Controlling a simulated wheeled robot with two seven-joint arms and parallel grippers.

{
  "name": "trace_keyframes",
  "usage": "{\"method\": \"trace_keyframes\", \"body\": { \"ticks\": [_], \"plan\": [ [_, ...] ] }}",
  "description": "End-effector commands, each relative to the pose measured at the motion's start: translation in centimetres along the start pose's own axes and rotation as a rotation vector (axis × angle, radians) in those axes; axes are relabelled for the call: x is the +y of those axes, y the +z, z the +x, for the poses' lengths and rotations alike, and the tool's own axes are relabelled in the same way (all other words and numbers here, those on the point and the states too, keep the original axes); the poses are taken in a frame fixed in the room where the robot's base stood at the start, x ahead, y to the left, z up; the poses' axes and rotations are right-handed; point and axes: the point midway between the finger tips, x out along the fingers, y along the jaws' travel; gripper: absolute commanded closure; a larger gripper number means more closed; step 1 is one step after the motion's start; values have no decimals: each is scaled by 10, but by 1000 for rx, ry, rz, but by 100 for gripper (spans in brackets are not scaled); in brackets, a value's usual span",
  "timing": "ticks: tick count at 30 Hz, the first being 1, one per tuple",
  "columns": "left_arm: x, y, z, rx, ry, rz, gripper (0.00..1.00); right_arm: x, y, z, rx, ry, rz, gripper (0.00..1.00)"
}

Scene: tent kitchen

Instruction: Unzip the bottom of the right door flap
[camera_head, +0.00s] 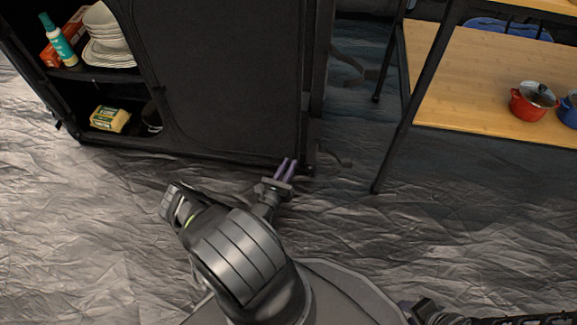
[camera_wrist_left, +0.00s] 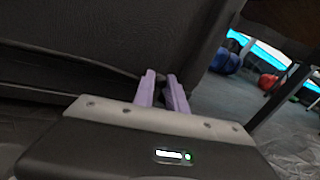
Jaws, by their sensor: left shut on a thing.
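The right door flap (camera_head: 225,75) is a black fabric panel on the front of a dark cabinet, and it hangs closed. Its bottom edge runs just above the floor to the cabinet's lower right corner. My left gripper (camera_head: 289,168) is at that corner with its purple fingers pointing at it. In the left wrist view, its fingertips (camera_wrist_left: 161,77) are close together on a small dark piece, likely the zipper pull, mostly hidden between them. The flap's fabric (camera_wrist_left: 110,35) fills the upper left there. My right gripper (camera_head: 412,310) is at the bottom edge, partly cut off; its opening is unclear.
The cabinet's left side is open, with plates (camera_head: 107,40), a spray bottle (camera_head: 57,40) and a yellow pack (camera_head: 109,119) on shelves. A wooden table (camera_head: 470,80) with a red pot (camera_head: 533,101) stands at right, its dark leg near the cabinet. Crumpled grey floor lies in front.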

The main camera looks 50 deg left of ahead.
Motion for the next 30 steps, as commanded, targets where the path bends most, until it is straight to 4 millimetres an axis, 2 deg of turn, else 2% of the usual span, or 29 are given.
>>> {"method": "trace_keyframes", "body": {
  "ticks": [1,2,10,20,23,30],
  "plan": [
    [-5,-2,0,3,-9,-4,100,0,0,0,0,0,0,64],
    [-6,-2,0,4,-9,-5,82,0,0,0,0,0,0,64],
    [-4,-1,0,3,-7,-4,60,0,0,0,0,0,0,64],
    [-2,0,-3,2,-4,-2,60,0,0,-2,1,0,0,64],
    [-2,1,-11,3,-3,-3,60,-2,0,-5,0,1,0,64],
    [-3,2,-49,4,-4,-3,60,-6,1,-17,-2,2,-1,64]
  ]
}}
